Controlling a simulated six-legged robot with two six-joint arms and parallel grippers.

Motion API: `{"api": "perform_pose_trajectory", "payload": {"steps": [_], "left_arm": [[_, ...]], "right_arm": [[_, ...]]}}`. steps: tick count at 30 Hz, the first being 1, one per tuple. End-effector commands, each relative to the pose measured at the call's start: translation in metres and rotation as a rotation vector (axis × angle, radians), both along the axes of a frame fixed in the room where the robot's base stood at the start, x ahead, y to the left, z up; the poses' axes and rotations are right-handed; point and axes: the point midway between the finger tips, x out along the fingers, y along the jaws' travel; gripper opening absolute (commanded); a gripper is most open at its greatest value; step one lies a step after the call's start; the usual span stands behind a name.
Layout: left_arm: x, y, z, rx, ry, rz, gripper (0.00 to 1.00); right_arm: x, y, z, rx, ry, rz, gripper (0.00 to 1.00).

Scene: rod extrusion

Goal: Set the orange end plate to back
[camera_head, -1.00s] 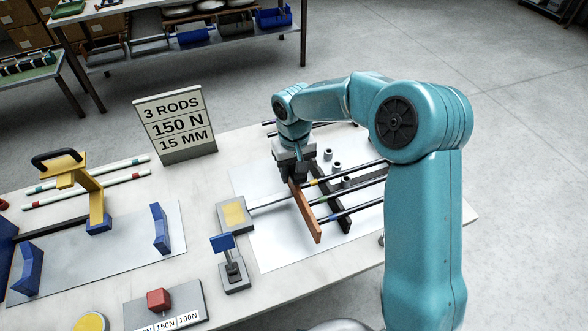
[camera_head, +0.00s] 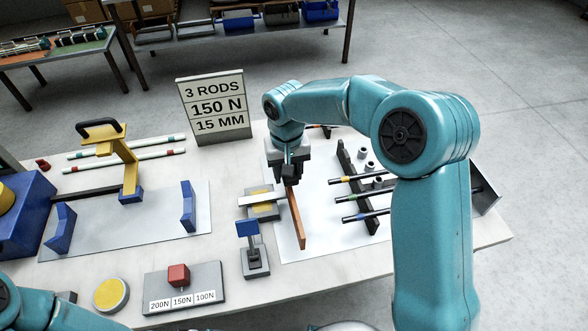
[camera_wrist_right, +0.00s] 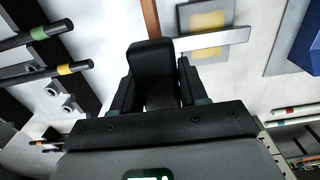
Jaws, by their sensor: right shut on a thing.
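The orange end plate (camera_head: 297,218) stands upright on edge on the white sheet, left of the rods. Its top end also shows in the wrist view (camera_wrist_right: 151,16). My right gripper (camera_head: 289,176) is shut on the plate at its far end. In the wrist view its dark fingers (camera_wrist_right: 152,62) cover the grip spot. A flat metal bar (camera_head: 258,199) reaches left from the plate over a grey block with a yellow pad (camera_head: 265,212). Several dark rods (camera_head: 364,197) with coloured bands pass through a dark plate (camera_head: 345,160); their near ends are apart from the orange plate. My left gripper is out of view.
A sign (camera_head: 216,105) reads 3 RODS, 150 N, 15 MM. A blue-topped switch (camera_head: 248,230) stands close left of the plate. A force selector (camera_head: 184,287) and yellow button (camera_head: 111,294) are front left. Small grey cylinders (camera_head: 369,166) sit behind the rods.

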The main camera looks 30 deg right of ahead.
Motion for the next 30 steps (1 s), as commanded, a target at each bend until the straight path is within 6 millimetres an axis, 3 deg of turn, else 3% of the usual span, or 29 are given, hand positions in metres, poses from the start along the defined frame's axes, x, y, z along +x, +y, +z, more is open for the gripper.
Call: {"api": "perform_pose_trajectory", "payload": {"steps": [2, 3, 4, 13, 17, 30], "left_arm": [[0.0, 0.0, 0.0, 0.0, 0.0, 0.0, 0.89], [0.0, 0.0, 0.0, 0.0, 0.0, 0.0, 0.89], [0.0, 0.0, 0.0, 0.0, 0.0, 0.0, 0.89], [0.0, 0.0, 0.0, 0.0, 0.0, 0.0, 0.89], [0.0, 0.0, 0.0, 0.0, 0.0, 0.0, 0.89], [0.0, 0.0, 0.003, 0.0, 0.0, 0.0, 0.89]], "right_arm": [[0.001, 0.004, 0.002, 0.006, -0.005, 0.0, 0.0], [0.001, 0.004, 0.002, 0.006, -0.005, 0.0, 0.53], [0.001, 0.004, 0.002, 0.006, -0.005, 0.0, 0.62], [0.001, 0.002, 0.002, 0.004, -0.003, 0.0, 0.64], [0.001, 0.002, 0.013, 0.004, -0.006, 0.0, 0.64], [0.001, 0.004, 0.124, 0.004, -0.009, 0.001, 0.64]]}}
